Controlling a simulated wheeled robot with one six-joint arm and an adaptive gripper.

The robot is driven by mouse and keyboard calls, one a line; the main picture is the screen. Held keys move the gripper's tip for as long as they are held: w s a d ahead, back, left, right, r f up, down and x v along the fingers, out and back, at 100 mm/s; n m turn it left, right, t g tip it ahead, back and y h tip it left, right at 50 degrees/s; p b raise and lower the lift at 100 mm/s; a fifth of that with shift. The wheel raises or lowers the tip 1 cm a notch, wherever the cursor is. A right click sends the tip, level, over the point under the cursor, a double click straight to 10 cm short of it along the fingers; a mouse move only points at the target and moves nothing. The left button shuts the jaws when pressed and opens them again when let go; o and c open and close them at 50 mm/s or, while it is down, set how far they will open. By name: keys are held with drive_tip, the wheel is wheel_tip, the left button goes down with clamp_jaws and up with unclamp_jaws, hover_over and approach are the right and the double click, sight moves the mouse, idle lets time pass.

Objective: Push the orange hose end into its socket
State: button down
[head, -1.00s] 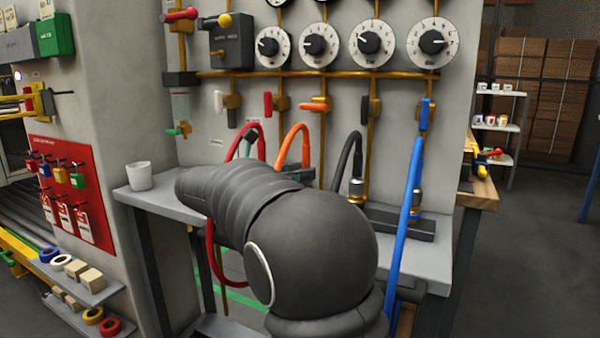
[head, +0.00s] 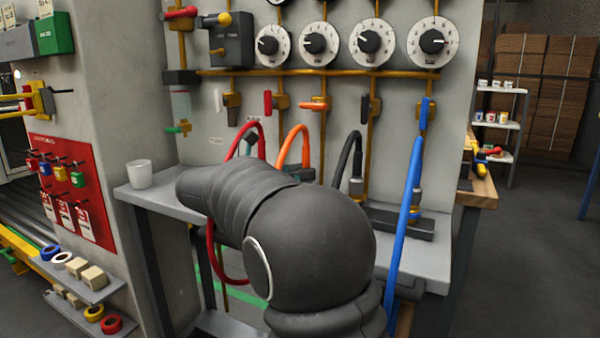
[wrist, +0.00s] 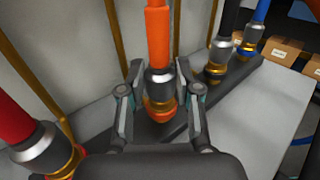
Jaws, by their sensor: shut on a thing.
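The orange hose (head: 296,143) arches down in front of the wall panel in the head view, and its lower end is hidden behind my arm. In the wrist view the orange hose end (wrist: 159,84) has a grey metal collar with an orange-brass ring below it. My gripper (wrist: 161,100) is shut on this end, one finger on each side of the collar. The hose end stands roughly upright over the dark socket bar (wrist: 182,132). Its socket is hidden beneath the ring, so I cannot tell how deep it sits.
The red hose end (wrist: 42,150) stands close on the left; the black (wrist: 221,55) and blue (wrist: 254,35) ends stand to the right along the bar. A white cup (head: 139,174) is on the grey shelf's left end. Bare shelf (wrist: 255,115) lies right of the gripper.

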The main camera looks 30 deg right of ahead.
drive_tip(key=c, duration=0.7)
unclamp_jaws()
drive_tip(key=shift+a, duration=0.1)
drive_tip(key=a, duration=1.1)
drive_tip(key=shift+w+a, duration=0.1)
drive_tip(key=shift+a, duration=0.3)
